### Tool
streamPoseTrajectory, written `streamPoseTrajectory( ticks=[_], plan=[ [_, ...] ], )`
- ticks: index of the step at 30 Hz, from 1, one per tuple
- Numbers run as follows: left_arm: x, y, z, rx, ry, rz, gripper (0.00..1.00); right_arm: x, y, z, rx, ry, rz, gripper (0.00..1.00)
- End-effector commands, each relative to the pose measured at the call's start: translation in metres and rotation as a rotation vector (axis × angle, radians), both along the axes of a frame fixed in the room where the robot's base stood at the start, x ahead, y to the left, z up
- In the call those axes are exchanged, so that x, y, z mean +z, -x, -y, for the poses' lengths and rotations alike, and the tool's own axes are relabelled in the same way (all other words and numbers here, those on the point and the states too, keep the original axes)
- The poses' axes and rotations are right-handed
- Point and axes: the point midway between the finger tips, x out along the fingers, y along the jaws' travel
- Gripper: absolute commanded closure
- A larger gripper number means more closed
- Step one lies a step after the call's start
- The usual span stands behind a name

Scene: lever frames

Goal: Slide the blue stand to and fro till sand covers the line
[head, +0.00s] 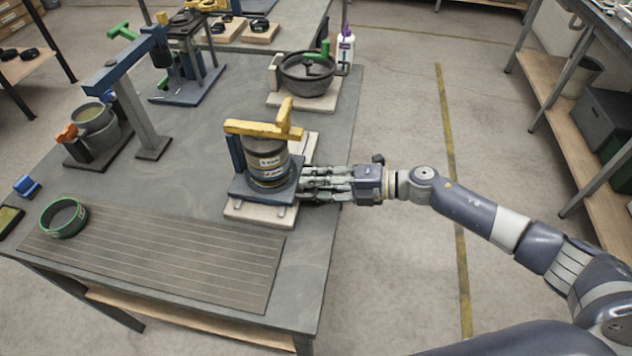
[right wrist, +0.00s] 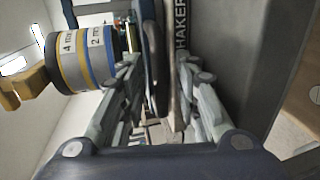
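The blue stand (head: 243,190) sits on a pale base (head: 258,215) near the table's right edge. It carries a round sieve stack (head: 267,162) with labelled bands, clamped under a yellow bar (head: 262,131). The stack also shows sideways in the right wrist view (right wrist: 85,58). My right gripper (head: 305,183) is at the stand's right side. In the right wrist view its fingers (right wrist: 158,75) stand apart, one on each side of the stand's edge (right wrist: 152,60); firm contact is not clear. I cannot make out sand or the line. My left gripper is not in view.
A grooved mat (head: 150,255) with a green-rimmed ring (head: 63,218) lies at front left. A dark pan (head: 306,75) and a white bottle (head: 345,52) stand behind.

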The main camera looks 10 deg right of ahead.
Motion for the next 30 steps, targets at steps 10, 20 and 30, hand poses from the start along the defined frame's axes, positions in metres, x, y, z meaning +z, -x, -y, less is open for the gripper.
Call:
streamPoseTrajectory(
  ticks=[10,20,30],
  plan=[
    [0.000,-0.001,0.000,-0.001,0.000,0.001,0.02,0.000,0.000,0.001,0.000,0.000,-0.001,1.00],
    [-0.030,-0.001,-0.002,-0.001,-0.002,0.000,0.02,-0.006,-0.036,0.016,-0.005,0.001,0.005,1.00],
    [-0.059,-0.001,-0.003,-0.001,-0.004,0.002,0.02,-0.003,-0.076,0.033,-0.004,0.000,0.001,1.00]
  ],
)
